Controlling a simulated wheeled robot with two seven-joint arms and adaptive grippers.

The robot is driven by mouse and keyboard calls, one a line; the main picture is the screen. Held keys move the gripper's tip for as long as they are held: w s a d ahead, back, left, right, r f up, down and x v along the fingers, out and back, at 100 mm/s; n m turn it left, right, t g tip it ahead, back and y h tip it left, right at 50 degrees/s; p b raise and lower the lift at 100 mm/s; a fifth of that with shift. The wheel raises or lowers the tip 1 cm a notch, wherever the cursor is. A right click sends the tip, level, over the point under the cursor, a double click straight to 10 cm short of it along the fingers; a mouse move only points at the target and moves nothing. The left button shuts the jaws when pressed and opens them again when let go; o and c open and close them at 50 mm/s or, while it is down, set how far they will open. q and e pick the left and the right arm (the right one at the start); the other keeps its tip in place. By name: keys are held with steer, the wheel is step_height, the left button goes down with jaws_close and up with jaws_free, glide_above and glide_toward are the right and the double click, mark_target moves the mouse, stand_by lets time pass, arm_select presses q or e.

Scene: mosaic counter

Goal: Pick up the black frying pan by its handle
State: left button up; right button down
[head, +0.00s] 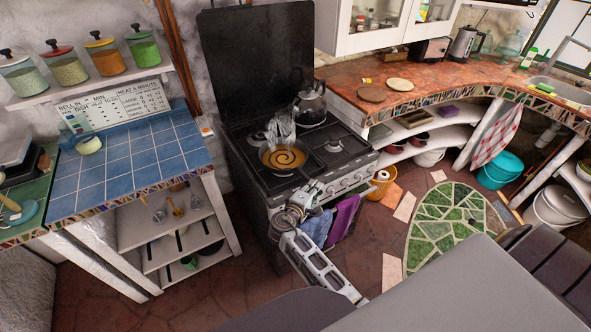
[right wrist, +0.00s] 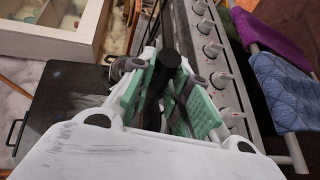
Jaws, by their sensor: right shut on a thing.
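The black frying pan (head: 265,162) is on the stove top at its front left, with an orange-brown spiral of food in it. Its handle points toward the stove's front edge. My right gripper (head: 308,192) is at that front edge, on the handle side of the pan. In the right wrist view, the green finger pads of my right gripper (right wrist: 164,98) are closed on both sides of the black handle (right wrist: 166,62). The pan's bowl is not clearly visible there. I cannot tell whether the pan is lifted off the burner. My left gripper is not in view.
The stove (head: 345,165) also carries a kettle (head: 309,105) at the back. Purple and blue towels (head: 343,218) hang on its front, beside my right arm. A blue-tiled counter (head: 135,160) stands to the left, and a mosaic counter (head: 420,78) to the right.

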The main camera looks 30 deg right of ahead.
steer(key=shift+r, duration=0.3)
